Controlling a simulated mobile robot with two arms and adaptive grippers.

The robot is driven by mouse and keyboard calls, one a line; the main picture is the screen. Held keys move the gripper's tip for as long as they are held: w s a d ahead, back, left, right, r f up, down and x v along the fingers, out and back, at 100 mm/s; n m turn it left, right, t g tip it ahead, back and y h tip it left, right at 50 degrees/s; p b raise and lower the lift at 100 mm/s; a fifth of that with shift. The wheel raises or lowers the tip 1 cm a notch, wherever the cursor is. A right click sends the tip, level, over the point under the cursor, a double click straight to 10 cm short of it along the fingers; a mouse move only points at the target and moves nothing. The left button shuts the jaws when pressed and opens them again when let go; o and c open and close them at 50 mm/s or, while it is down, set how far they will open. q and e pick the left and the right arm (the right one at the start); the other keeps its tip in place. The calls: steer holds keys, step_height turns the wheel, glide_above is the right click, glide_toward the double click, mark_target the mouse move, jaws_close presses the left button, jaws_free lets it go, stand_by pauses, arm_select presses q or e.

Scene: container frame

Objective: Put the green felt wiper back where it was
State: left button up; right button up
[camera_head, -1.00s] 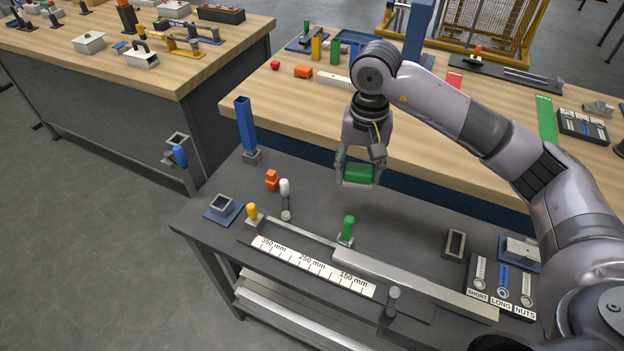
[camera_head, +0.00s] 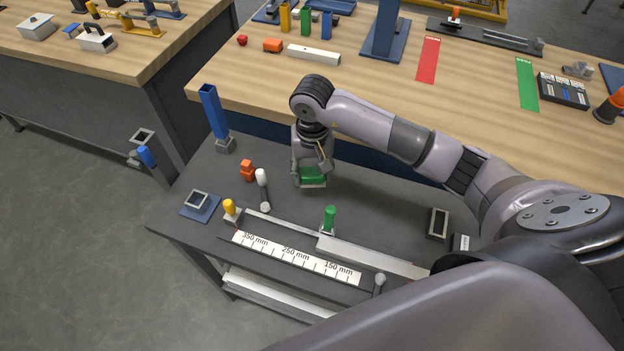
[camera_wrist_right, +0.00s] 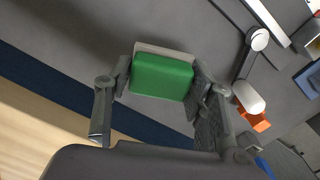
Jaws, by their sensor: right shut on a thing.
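The green felt wiper (camera_head: 312,172) is a green block with a pale grey layer under it. My right gripper (camera_head: 311,181) is shut on it, above the back part of the dark grey bench (camera_head: 388,222). In the right wrist view the wiper (camera_wrist_right: 162,77) sits between the two fingers of the right gripper (camera_wrist_right: 160,85), one at each side. I cannot tell whether the wiper's underside touches the bench. My left gripper is not in view.
A white-capped lever (camera_head: 262,179) and an orange piece (camera_head: 247,170) stand left of the wiper. A green-handled clamp (camera_head: 329,219) and a ruler fixture (camera_head: 295,257) are in front. A blue post (camera_head: 213,110) is at back left. A narrow grey box (camera_head: 438,223) stands right.

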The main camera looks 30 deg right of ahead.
mark_target(312, 192)
steer(key=shift+a+f, duration=0.1)
steer(key=shift+f, duration=0.55)
step_height(312, 192, down, 4)
steer(key=shift+r+p, duration=0.25)
steer(key=shift+p, duration=0.3)
steer(key=shift+f, duration=0.3)
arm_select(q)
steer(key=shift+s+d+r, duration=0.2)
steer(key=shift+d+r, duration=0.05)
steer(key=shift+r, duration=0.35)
arm_select(e)
steer(key=shift+f, duration=0.15)
steer(key=o, duration=1.1)
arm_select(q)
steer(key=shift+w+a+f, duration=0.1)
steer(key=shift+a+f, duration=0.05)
